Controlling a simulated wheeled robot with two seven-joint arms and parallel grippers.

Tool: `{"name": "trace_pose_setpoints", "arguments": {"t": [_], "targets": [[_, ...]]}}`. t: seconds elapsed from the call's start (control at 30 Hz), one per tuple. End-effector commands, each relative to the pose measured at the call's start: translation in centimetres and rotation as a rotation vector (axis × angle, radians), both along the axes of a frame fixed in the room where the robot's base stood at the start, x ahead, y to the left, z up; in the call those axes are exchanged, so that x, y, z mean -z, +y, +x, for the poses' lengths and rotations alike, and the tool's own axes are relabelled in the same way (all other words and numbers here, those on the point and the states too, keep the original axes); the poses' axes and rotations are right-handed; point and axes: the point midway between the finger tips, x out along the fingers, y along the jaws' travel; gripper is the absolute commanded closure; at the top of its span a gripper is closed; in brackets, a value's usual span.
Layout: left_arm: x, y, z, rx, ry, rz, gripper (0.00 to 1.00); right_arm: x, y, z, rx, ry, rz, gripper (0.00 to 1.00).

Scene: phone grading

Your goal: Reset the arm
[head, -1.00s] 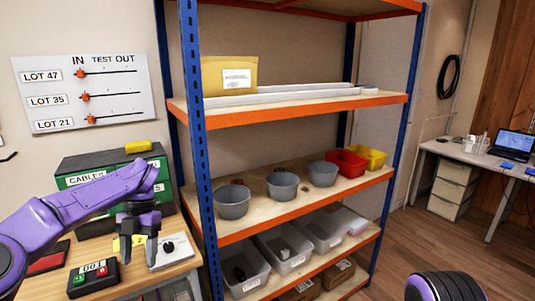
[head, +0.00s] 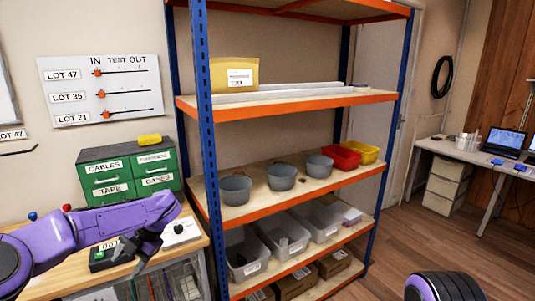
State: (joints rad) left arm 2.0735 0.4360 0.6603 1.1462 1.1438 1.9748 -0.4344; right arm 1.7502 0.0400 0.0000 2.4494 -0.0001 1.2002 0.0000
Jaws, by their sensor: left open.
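My left arm comes in from the left over a wooden workbench (head: 192,252). Its gripper (head: 138,268) is open and empty at the bench's front edge, pointing down to the right of a small black device with a display (head: 99,262). The forearm covers part of the bench top and of the device. A white box with a dark knob (head: 180,232) stands on the bench right of the wrist. My right gripper is not in view; only a round purple and black part of mine shows at the bottom right.
A blue and orange shelf rack (head: 290,227) stands close right of the bench, holding grey bins (head: 235,190), a red bin (head: 341,157) and a yellow bin (head: 369,153). Green drawers (head: 128,172) stand at the bench's back. A desk with a laptop (head: 503,143) is far right. Floor right of the rack is clear.

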Motion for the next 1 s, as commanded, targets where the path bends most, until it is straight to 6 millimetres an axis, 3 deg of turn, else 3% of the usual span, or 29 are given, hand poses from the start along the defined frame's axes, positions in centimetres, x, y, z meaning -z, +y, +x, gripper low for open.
{"name": "trace_pose_setpoints", "arguments": {"t": [0.17, 0.23, 0.37, 0.47, 0.6, 0.7, 0.8, 0.9, 1.0], "targets": [[5.5, -0.3, 0.2, 0.356, 0.017, 0.277, 0.4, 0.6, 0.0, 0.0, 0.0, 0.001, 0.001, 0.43], [8.7, -1.2, -0.2, 0.554, 0.039, 0.369, 0.4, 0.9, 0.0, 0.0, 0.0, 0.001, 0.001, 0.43], [16.7, -4.6, -3.6, 1.021, 0.131, 0.461, 0.4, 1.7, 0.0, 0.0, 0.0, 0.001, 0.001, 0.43], [23.1, -7.3, -9.3, 1.376, 0.238, 0.424, 0.4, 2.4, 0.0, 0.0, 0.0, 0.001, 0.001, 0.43], [29.7, -9.3, -20.1, 1.767, 0.415, 0.264, 0.4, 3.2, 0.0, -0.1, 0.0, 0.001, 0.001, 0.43], [32.1, -9.3, -28.0, 1.963, 0.55, 0.126, 0.4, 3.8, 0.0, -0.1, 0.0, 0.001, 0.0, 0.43], [32.9, -8.4, -34.1, 2.073, 0.673, 0.024, 0.4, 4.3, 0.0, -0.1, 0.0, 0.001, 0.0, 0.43], [33.2, -7.0, -37.4, 2.099, 0.764, -0.024, 0.4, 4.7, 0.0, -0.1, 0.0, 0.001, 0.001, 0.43], [34.0, -6.7, -38.4, 2.112, 0.797, -0.035, 0.4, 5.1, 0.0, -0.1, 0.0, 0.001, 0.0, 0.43]]}}
